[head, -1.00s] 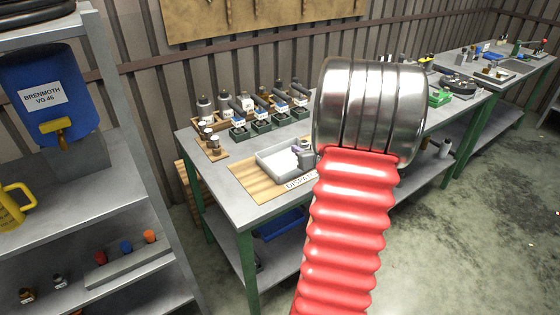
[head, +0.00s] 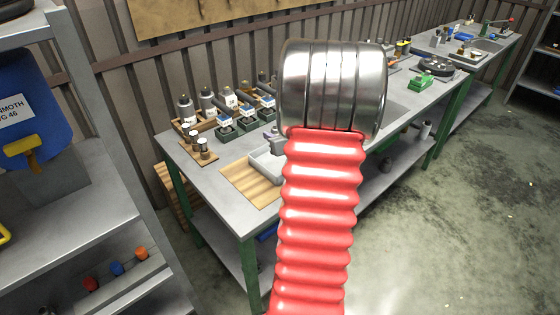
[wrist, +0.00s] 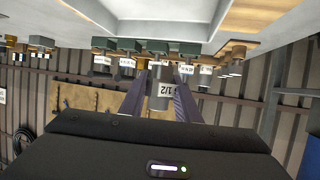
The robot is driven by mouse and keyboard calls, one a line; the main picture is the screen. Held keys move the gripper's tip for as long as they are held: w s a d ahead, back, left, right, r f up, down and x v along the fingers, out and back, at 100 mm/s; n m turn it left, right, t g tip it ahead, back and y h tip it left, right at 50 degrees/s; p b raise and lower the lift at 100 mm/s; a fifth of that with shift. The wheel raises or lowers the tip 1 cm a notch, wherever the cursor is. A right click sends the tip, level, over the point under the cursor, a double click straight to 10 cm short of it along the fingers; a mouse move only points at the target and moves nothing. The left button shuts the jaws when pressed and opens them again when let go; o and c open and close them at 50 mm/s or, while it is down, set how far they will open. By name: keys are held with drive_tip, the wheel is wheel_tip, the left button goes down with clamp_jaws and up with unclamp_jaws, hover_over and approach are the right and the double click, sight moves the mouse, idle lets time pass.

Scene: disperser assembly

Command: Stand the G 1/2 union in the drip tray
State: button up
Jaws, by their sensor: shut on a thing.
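The G 1/2 union (wrist: 160,103), a small grey cylinder with a white label reading 1/2, is between the two fingers of my gripper (wrist: 160,104) in the wrist view. The fingers are shut on it. The drip tray (head: 262,166) is a shallow pale tray on the near bench in the head view, partly hidden behind my red arm. A pale tray wall (wrist: 190,28) fills the top of the wrist view, close to the union. My arm hides most of the gripper in the head view, so I cannot tell whether the union touches the tray.
A wooden board (head: 250,187) lies beside the tray. Several bottles and green-based holders (head: 225,122) stand in a row behind it. A small wooden rack (head: 199,151) is at the bench's left. A grey shelf (head: 80,190) stands at the left. Open floor lies at the right.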

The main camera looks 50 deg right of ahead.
hover_over(275, 164)
drive_tip(key=shift+f, duration=2.9)
drive_tip(key=shift+f, duration=2.05)
drive_tip(key=shift+f, duration=0.1)
drive_tip(key=o, duration=1.2)
drive_tip(key=shift+c, duration=0.2)
